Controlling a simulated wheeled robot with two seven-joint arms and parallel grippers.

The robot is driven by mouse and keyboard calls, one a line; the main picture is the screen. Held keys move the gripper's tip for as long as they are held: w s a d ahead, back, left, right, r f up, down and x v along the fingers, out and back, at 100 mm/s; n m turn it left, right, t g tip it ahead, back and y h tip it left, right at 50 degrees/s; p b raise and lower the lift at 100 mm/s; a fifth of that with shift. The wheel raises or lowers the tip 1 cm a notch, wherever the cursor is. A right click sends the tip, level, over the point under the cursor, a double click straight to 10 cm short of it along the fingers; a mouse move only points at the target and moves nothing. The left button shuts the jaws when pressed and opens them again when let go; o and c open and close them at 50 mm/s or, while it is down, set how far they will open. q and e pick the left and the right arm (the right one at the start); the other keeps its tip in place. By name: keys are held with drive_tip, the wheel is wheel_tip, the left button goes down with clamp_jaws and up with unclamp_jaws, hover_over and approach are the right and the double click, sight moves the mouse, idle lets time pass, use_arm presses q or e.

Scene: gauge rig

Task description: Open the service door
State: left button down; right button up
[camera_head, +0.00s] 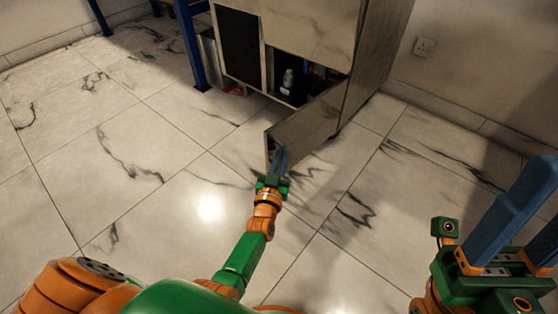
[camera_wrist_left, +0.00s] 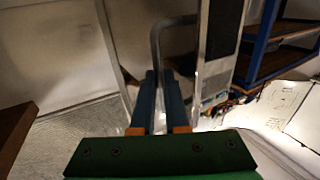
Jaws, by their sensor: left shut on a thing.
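The service door (camera_head: 308,125) is a pale panel low on the cabinet. It stands swung out from the opening, with its free edge toward me. My left gripper (camera_head: 278,165) is at that free edge, its blue fingers together. In the left wrist view the fingers (camera_wrist_left: 165,95) are closed on the door's grey bent bar handle (camera_wrist_left: 157,38); the exact grip spot is partly hidden by the fingers. My right gripper (camera_head: 532,215) is at the lower right of the head view, away from the door, its blue fingers apart and empty.
The cabinet (camera_head: 312,28) has a dark opening behind the door, with a small grey bottle (camera_head: 288,80) inside. A blue-legged rack (camera_head: 190,45) stands to its left. A wall socket (camera_head: 424,47) is at the right. The marble floor (camera_head: 130,170) in front is clear.

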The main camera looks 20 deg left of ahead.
use_arm(q)
drive_tip(key=shift+w+r, duration=0.1)
drive_tip(key=shift+r, duration=0.05)
drive_tip(key=c, duration=0.9)
unclamp_jaws()
drive_tip(key=shift+d, duration=0.15)
